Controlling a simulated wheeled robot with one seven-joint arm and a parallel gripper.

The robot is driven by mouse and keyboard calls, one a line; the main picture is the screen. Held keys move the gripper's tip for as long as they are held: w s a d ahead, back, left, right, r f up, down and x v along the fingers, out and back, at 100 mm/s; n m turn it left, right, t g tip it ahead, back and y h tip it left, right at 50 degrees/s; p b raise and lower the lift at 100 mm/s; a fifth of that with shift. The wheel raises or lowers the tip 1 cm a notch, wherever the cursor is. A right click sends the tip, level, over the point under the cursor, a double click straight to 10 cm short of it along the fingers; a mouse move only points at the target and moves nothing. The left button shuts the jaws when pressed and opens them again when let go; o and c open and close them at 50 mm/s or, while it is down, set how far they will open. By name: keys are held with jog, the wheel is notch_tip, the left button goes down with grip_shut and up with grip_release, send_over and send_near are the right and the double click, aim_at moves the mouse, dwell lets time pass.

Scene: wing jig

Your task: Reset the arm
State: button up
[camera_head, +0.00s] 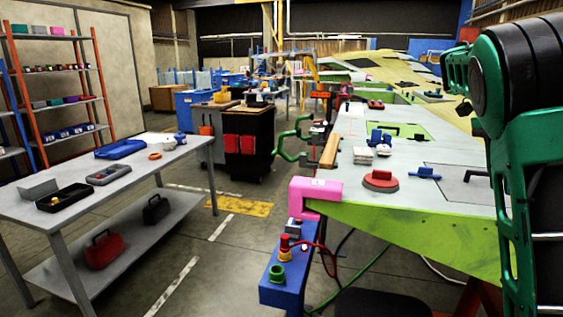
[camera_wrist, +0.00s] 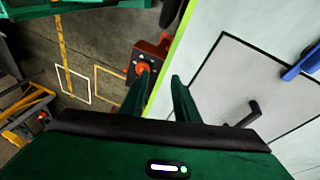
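My arm (camera_head: 505,130), green and black, is folded up along the right edge in the head view. My gripper (camera_wrist: 162,85) shows in the wrist view as two dark green fingers with a clear gap between them. It is open and nothing is between the fingertips. The fingers point past the edge of the pale wing surface (camera_wrist: 205,30), over the floor. In the head view I cannot make out the fingertips.
The wing jig table (camera_head: 350,190) lies left of my arm, with a red round tool (camera_head: 380,180) and a blue clamp (camera_head: 425,173) on top. A pink corner block (camera_head: 316,194) sits at its near corner. A grey workbench (camera_head: 110,195) stands left; the floor aisle between is clear.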

jog(key=s+d+f+n+y, duration=0.2)
jog(key=s+f+n, duration=0.45)
jog(key=s, duration=0.75)
jog(key=s+a+f+n+t, duration=0.2)
jog(key=s+a+f+n, duration=0.4)
jog(key=s+a+f, duration=0.5)
jog(key=s+a, duration=0.1)
jog(key=s, duration=0.1)
jog(key=shift+s+f+t+y, duration=0.25)
jog(key=shift+s+t+y, duration=0.05)
jog(key=shift+t, duration=0.1)
jog(key=shift+w+f, duration=0.25)
jog(key=shift+w, duration=0.35)
jog(key=shift+a, duration=0.1)
